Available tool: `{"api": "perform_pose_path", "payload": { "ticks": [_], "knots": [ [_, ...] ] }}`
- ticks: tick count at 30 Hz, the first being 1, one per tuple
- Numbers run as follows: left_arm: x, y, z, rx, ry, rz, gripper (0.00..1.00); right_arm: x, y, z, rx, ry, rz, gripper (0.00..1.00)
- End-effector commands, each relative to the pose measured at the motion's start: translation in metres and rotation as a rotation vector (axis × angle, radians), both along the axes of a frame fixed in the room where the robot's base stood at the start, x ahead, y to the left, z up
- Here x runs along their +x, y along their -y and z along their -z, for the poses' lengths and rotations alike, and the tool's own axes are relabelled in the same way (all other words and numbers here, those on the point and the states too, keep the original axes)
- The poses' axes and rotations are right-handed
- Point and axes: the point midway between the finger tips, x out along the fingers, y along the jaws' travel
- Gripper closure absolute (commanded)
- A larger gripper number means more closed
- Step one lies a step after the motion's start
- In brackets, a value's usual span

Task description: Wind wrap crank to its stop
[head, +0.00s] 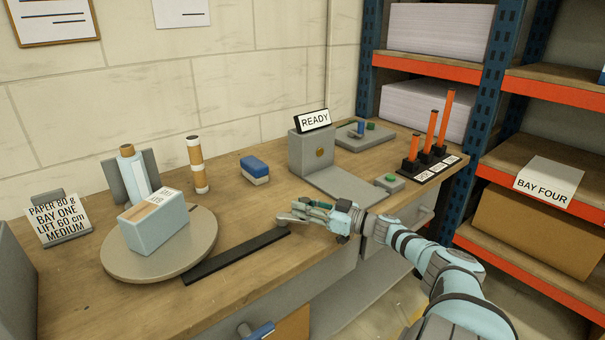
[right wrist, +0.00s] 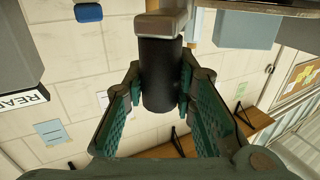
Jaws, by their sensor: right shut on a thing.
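My right gripper (head: 300,212) is at the front edge of the bench, by the right end of a long black bar. In the right wrist view, which looks upside down, its two fingers (right wrist: 160,100) stand on either side of a black cylindrical grip (right wrist: 160,75), shut on it. The grip joins a pale grey block (right wrist: 160,24), seemingly the crank's end. In the head view the gripper hides most of the crank. A blue-grey package (head: 152,228) with a label sits on a round grey turntable (head: 120,265) at the left. My left gripper is not in view.
The black bar (head: 235,258) runs from the turntable toward my right gripper. A film roll (head: 135,175), a brown roll post (head: 197,165) and a blue-and-white block (head: 254,169) stand behind. A grey unit with a READY sign (head: 314,121) stands at the back right.

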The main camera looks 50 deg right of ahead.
Motion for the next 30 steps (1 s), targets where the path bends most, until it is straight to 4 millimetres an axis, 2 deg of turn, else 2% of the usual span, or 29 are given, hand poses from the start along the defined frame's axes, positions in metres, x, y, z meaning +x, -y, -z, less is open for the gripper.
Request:
{"api": "perform_pose_path", "payload": {
  "ticks": [1,4,5,13,17,20,30],
  "knots": [
    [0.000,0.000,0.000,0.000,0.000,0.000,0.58,0.000,0.001,0.001,-0.002,-0.004,0.003,0.72],
    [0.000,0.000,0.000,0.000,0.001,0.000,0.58,0.001,0.000,0.001,-0.002,-0.003,0.002,0.56],
    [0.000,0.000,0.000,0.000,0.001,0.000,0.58,0.001,0.000,0.001,-0.001,-0.002,0.001,0.54],
    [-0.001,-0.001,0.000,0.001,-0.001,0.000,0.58,0.002,-0.001,0.000,-0.001,-0.001,-0.001,0.54],
    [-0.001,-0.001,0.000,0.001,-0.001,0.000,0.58,-0.007,0.001,0.001,-0.004,-0.003,-0.002,0.54],
    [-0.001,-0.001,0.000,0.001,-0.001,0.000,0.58,-0.022,0.004,0.002,-0.005,-0.008,-0.003,0.54],
    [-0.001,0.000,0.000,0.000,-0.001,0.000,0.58,-0.093,0.018,0.002,-0.005,-0.010,-0.005,0.54]
  ]
}}
